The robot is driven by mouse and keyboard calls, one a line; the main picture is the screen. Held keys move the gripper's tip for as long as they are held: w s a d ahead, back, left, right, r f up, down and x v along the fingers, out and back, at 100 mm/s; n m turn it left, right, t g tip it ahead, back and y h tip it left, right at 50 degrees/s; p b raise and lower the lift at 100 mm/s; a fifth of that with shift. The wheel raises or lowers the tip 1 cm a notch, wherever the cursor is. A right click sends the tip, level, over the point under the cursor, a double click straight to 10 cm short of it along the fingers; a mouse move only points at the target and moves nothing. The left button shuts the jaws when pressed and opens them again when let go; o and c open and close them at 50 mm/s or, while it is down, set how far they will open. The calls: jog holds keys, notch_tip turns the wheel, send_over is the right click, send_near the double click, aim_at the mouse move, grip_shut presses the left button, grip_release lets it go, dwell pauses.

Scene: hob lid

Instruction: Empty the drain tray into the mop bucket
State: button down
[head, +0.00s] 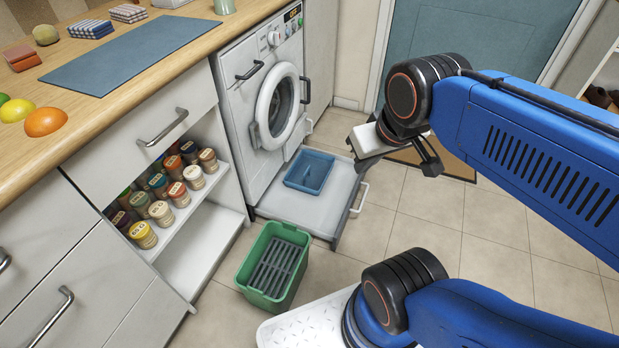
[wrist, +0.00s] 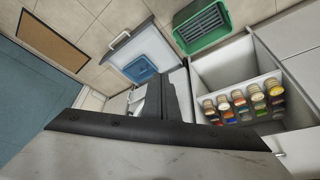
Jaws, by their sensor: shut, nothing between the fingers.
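The drain tray (head: 310,171) is a small blue open tray. It sits on a pulled-out white drawer (head: 310,210) at the foot of the washing machine. It also shows in the wrist view (wrist: 141,68). Whether it holds water is too small to tell. The mop bucket (head: 273,264) is green, with a dark slatted grate inside, and stands upright on the floor in front of the drawer. It shows at the top of the wrist view (wrist: 201,25). My gripper (head: 431,165) is shut and empty, in the air to the right of the tray, touching neither object.
The washing machine (head: 262,100) has its round door shut. Left of it, an open low cabinet holds several jars (head: 163,208) beneath a counter. A brown mat (head: 430,160) lies by the blue door (head: 470,45). The tiled floor right of the drawer is clear.

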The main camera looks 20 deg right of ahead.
jog(key=c, duration=2.5)
grip_release()
jog(key=o, duration=0.6)
jog(key=shift+c, duration=0.2)
jog(key=shift+o, duration=0.5)
jog(key=shift+w+d, duration=0.1)
jog(key=shift+w, duration=0.25)
jog(key=n+g+h, duration=0.2)
jog(key=n+h, duration=0.1)
jog(key=n, duration=2.4)
send_over(309, 170)
jog(key=s+a, duration=0.4)
notch_tip(309, 170, down, 50)
jog(key=x, duration=1.6)
jog(key=shift+w+d+f, duration=0.1)
jog(key=shift+w+f, duration=0.15)
jog(key=shift+w, duration=0.25)
